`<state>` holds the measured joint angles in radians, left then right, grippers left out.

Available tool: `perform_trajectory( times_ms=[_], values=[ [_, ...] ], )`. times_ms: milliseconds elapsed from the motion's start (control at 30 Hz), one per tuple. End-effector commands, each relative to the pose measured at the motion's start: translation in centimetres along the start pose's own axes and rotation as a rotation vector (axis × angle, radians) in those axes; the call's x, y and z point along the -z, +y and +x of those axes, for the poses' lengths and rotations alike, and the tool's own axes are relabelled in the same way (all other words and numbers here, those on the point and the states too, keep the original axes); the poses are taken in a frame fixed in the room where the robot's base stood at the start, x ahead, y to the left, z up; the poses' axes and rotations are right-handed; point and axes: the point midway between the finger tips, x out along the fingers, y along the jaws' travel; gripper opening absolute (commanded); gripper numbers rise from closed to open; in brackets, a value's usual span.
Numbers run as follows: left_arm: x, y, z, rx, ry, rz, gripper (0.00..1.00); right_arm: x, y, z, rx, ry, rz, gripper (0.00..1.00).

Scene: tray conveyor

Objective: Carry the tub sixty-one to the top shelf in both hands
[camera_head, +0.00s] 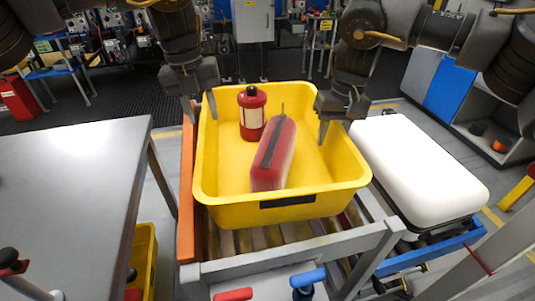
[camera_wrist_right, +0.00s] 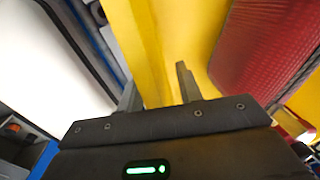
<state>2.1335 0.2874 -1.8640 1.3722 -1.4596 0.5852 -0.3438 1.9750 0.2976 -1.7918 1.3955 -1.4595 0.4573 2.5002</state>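The yellow tub (camera_head: 235,207) sits level on a roller stand in the head view, with a dark plate on its near side; no number is readable. Inside are a red canister (camera_head: 251,124) with a pale label and a larger red, rounded object (camera_head: 268,173) with a dark stripe. My left gripper (camera_head: 201,106) is at the tub's left rim, fingers apart on either side of the wall. My right gripper (camera_head: 337,124) is at the right rim. In the right wrist view its fingers (camera_wrist_right: 158,90) stand apart with the yellow wall between them and a visible gap.
A grey table (camera_head: 70,180) stands at the left, with another yellow bin (camera_head: 146,255) below its edge. A white rounded case (camera_head: 415,165) lies close to the tub's right side. The roller stand's grey frame (camera_head: 290,252) runs along the front. No top shelf is identifiable.

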Motion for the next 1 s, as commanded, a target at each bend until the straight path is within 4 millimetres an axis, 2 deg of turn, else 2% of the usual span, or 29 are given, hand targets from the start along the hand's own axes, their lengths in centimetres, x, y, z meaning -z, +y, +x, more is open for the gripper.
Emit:
perform_trajectory(
  times_ms=[33,200,367,567,667,1000],
  values=[
    [-0.1,0.0,-1.1,-0.001,-0.005,-0.001,0.36,0.0,0.0,0.0,0.000,0.000,0.000,0.36],
    [0.0,0.0,-3.3,-0.001,-0.002,0.000,0.36,0.0,0.0,0.0,0.000,0.000,0.000,0.36],
    [0.0,-0.1,-4.2,0.001,-0.001,0.001,0.36,0.0,0.0,0.0,-0.001,0.000,0.000,0.36],
    [0.0,0.0,-4.3,0.000,0.000,0.001,0.36,0.0,0.0,-0.5,-0.001,0.002,0.001,0.36],
    [0.0,-0.1,-4.3,0.001,0.000,0.001,0.36,0.1,0.1,-1.7,-0.003,0.003,0.002,0.36],
    [0.1,0.0,-4.2,0.001,0.000,0.001,0.36,0.1,0.0,-8.7,-0.004,0.005,0.002,0.36]
  ],
)
